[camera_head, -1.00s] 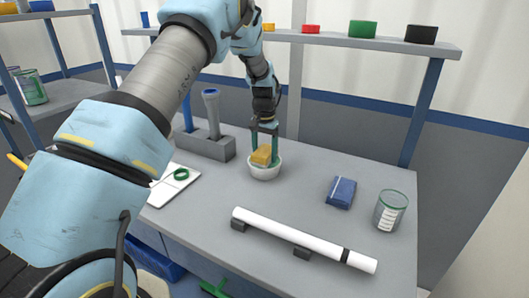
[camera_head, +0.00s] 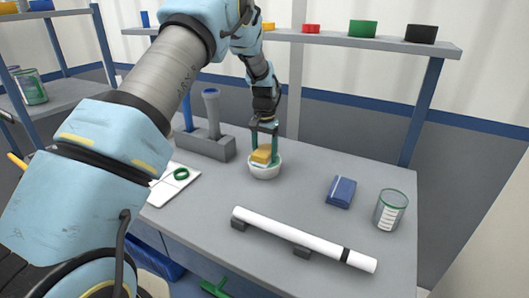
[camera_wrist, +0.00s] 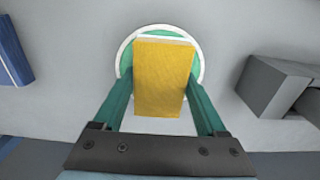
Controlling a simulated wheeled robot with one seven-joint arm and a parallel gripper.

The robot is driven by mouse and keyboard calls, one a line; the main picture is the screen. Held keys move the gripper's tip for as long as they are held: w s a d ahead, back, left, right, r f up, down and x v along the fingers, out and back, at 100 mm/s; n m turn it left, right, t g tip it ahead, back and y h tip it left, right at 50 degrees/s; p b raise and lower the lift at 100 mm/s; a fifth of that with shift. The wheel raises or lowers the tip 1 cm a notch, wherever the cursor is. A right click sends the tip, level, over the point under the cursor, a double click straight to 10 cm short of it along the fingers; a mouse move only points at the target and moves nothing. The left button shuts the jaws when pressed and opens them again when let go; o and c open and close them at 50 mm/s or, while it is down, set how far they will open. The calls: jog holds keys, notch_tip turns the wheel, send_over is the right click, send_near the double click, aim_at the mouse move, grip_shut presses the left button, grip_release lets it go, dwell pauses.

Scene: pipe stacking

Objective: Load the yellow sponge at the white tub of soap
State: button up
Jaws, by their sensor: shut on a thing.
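The yellow sponge (camera_head: 261,154) is at the mouth of the white tub (camera_head: 264,172) on the table, and its upper part stands above the rim. My gripper (camera_head: 264,150) points down over the tub, its green fingers on either side of the sponge. In the wrist view the sponge (camera_wrist: 163,78) fills the gap between the fingers (camera_wrist: 160,98), and my gripper is shut on it. The tub's round rim (camera_wrist: 121,62) and green inside show around the sponge. How deep the sponge's lower end sits is hidden.
A white pipe (camera_head: 300,238) lies on two dark supports at the front. A blue packet (camera_head: 341,192) and a glass jar (camera_head: 391,210) stand to the right. A grey holder (camera_head: 205,145) with upright tools is left of the tub. A green ring (camera_head: 181,174) lies on a white board (camera_head: 165,190).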

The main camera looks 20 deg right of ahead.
aim_at(265, 150)
jog(key=shift+r+p, duration=2.15)
jog(key=shift+r, duration=1.35)
